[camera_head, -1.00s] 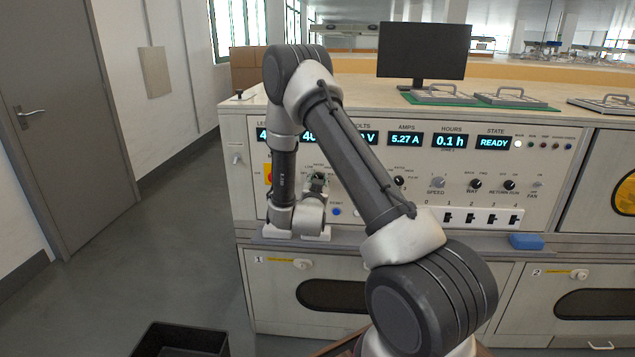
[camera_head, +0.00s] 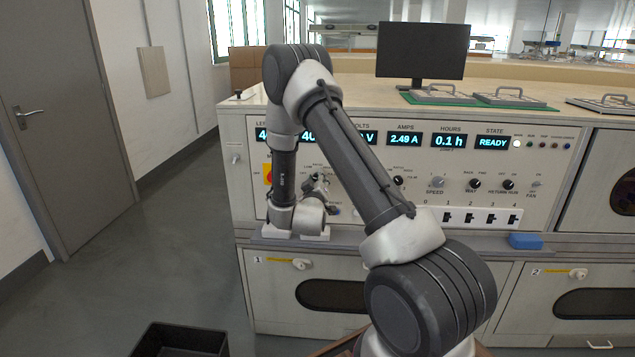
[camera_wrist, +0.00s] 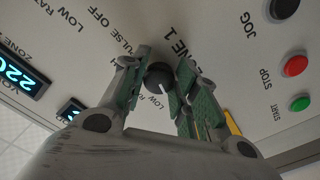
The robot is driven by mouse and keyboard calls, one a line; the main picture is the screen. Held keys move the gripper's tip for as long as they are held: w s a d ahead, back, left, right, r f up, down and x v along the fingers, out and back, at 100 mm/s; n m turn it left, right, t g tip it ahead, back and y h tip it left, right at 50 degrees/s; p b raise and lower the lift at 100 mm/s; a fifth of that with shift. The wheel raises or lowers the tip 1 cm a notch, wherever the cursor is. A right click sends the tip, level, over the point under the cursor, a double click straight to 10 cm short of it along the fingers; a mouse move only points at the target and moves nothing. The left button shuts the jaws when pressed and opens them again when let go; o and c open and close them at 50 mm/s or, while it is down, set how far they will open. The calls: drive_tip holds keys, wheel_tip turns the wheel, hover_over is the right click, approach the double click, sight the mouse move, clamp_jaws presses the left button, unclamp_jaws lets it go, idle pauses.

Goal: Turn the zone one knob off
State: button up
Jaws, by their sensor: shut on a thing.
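The zone 1 knob (camera_wrist: 158,78) is a small dark round knob with a white pointer line, on the pale panel beside the printed words "ZONE 1". In the wrist view, the two green-padded fingers of my gripper (camera_wrist: 160,82) stand on either side of it, shut on it. The pointer line aims toward the lower right of the wrist picture, near the "LOW" lettering. Part of the scale around the knob is hidden by the fingers. In the head view, my gripper (camera_head: 320,184) is at the panel's left part, and the knob cannot be made out there.
The amps display (camera_head: 403,139) reads 2.49 A and the state display (camera_head: 492,143) reads READY. A red stop button (camera_wrist: 295,66), a green start button (camera_wrist: 300,103) and a dark jog knob (camera_wrist: 283,8) are near my fingers. A blue block (camera_head: 525,241) lies on the ledge.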

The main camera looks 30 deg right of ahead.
drive_tip(key=shift+n, duration=0.5)
drive_tip(key=o, duration=1)
drive_tip(key=v, duration=1.2)
